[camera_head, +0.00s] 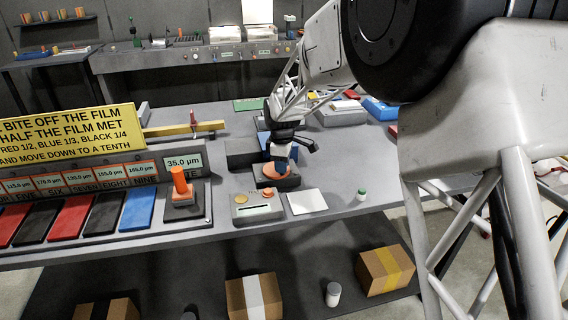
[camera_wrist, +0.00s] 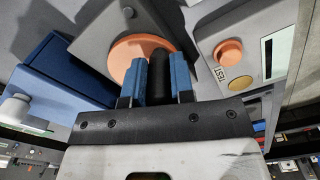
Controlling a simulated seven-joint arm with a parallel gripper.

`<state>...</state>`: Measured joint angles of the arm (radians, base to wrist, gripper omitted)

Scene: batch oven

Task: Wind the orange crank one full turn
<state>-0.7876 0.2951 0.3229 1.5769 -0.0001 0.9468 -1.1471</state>
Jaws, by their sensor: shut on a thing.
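The orange crank is a flat orange disc (camera_head: 268,170) on a dark block near the middle of the table. A dark upright handle (camera_wrist: 160,66) stands on the disc, towards its right side in the wrist view. My gripper (camera_head: 281,161) reaches down over the disc. Its blue fingers (camera_wrist: 162,80) are shut on the handle, one on each side. The orange disc also shows in the wrist view (camera_wrist: 128,52), just beyond the fingertips. The fingers hide part of the handle and disc.
A grey unit (camera_head: 244,213) with an orange button and a small display stands close in front. A blue box (camera_wrist: 60,75) lies to the left in the wrist view. An orange lever (camera_head: 180,183) stands further left. A white pad (camera_head: 306,202) and a green-capped vial (camera_head: 361,194) lie right.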

